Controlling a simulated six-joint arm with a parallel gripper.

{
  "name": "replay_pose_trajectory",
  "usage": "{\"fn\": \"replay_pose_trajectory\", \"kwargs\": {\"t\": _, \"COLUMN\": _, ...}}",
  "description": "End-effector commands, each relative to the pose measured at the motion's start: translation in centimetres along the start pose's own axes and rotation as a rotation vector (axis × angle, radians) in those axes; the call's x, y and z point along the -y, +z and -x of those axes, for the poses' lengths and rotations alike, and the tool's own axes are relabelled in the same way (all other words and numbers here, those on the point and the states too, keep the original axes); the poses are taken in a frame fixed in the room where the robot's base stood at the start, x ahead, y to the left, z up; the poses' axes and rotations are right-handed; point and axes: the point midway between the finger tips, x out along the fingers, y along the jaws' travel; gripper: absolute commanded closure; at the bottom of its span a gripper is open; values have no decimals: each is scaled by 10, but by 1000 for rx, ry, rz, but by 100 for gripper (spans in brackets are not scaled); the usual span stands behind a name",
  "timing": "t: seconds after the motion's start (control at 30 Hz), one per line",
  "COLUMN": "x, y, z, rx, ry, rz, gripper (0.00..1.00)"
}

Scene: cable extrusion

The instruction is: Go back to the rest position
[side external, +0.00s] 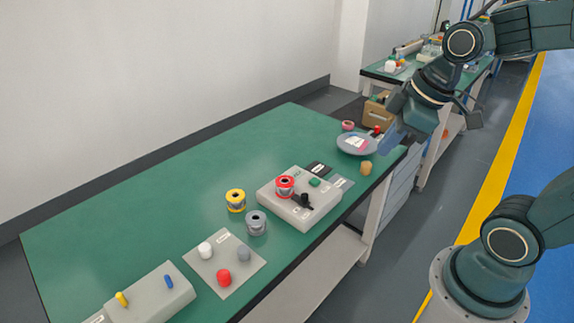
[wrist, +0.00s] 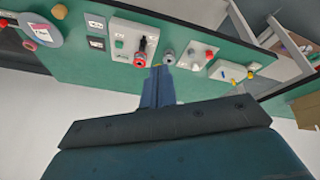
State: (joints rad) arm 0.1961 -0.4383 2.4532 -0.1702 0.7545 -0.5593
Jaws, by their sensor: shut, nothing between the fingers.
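My gripper (side external: 391,138) is up in the air past the right end of the green table (side external: 165,178), near the round grey-blue plate (side external: 343,148). In the wrist view my gripper (wrist: 158,70) points out toward the table with its fingers together and empty. A light grey machine box (side external: 318,217) on the table carries a red-rimmed spool (side external: 285,185), a black lever (side external: 304,200) and a green button (side external: 314,182). A yellow spool (side external: 236,200) and a grey spool (side external: 256,222) stand beside it.
A plate with red, white and grey buttons (side external: 203,272) and a box with yellow and blue levers (side external: 150,298) are at the near left. A wooden cylinder (side external: 366,168) stands near the right edge. A second bench (side external: 373,70) is behind. The table's left half is clear.

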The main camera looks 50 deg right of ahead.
Motion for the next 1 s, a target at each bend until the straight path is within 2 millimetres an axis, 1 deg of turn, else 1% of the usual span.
{"fn": "replay_pose_trajectory", "kwargs": {"t": 0.03, "x": 6, "y": 2, "z": 9, "rx": -12, "ry": 16, "rz": -46, "gripper": 100}}
{"fn": "replay_pose_trajectory", "kwargs": {"t": 0.2, "x": 19, "y": 14, "z": 30, "rx": -44, "ry": 55, "rz": -238, "gripper": 100}}
{"fn": "replay_pose_trajectory", "kwargs": {"t": 0.4, "x": 30, "y": 26, "z": 47, "rx": -82, "ry": 75, "rz": -416, "gripper": 100}}
{"fn": "replay_pose_trajectory", "kwargs": {"t": 0.6, "x": 33, "y": 31, "z": 52, "rx": -95, "ry": 78, "rz": -488, "gripper": 100}}
{"fn": "replay_pose_trajectory", "kwargs": {"t": 1.0, "x": 33, "y": 31, "z": 52, "rx": -95, "ry": 78, "rz": -491, "gripper": 100}}
